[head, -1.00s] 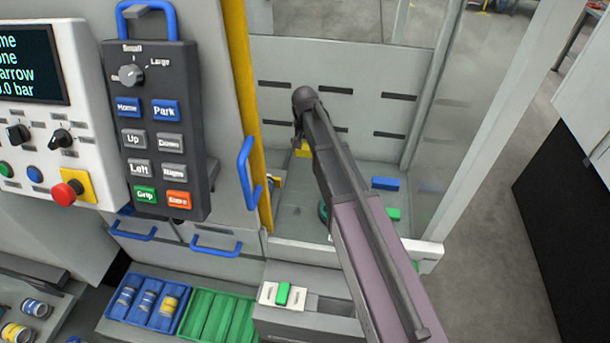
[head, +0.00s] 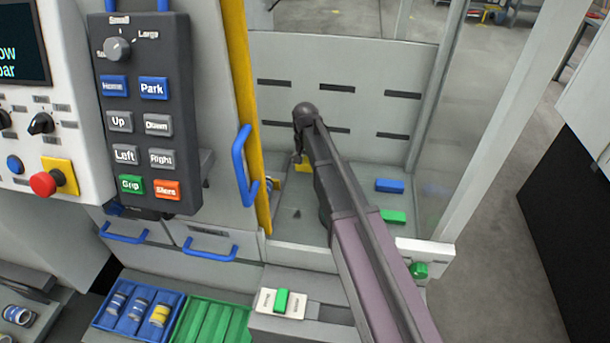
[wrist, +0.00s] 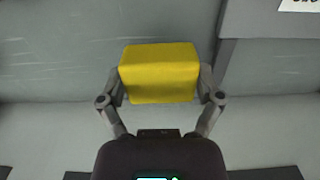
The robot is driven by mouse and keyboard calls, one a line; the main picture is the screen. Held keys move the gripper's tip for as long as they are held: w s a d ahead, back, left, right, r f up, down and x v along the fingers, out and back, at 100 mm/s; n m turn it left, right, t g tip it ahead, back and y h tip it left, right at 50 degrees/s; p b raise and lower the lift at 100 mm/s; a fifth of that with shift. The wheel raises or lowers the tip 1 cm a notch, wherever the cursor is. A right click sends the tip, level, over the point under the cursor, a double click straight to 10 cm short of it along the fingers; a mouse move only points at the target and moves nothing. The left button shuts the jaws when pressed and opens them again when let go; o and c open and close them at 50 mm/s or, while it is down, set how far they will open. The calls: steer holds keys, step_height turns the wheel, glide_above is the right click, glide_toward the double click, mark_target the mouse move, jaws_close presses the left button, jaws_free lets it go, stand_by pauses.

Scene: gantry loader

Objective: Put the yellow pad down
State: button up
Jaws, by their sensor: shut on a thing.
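The yellow pad (wrist: 160,74) is a block held between the two fingers of my gripper (wrist: 161,88) in the wrist view. A finger presses on each of its sides. My gripper (head: 301,158) is mostly hidden there behind my arm. Whether the pad touches a surface, I cannot tell.
A blue block (head: 389,186) and a green block (head: 393,217) lie on the bay floor (head: 290,225) to the right of my arm. A yellow door edge (head: 246,110) with a blue handle (head: 242,165) bounds the left side. A glass panel (head: 450,130) stands at the right.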

mark_target(305, 177)
steer(key=shift+f, duration=0.1)
stand_by(0.3)
steer(key=shift+f+b, duration=1.85)
steer(key=shift+b, duration=0.05)
steer(key=shift+f, duration=0.1)
steer(key=o, duration=0.8)
steer(key=shift+c, duration=0.2)
step_height(305, 177, up, 12)
steer(key=p, duration=1.2)
steer(key=s+d+n, duration=0.1)
steer(key=s+d, duration=0.6)
steer(key=s, duration=0.4)
steer(key=s+d+n, duration=0.1)
steer(key=s+d, duration=0.7)
steer(key=s, duration=0.3)
steer(key=shift+s+d, duration=0.25)
steer(key=shift+s, duration=0.05)
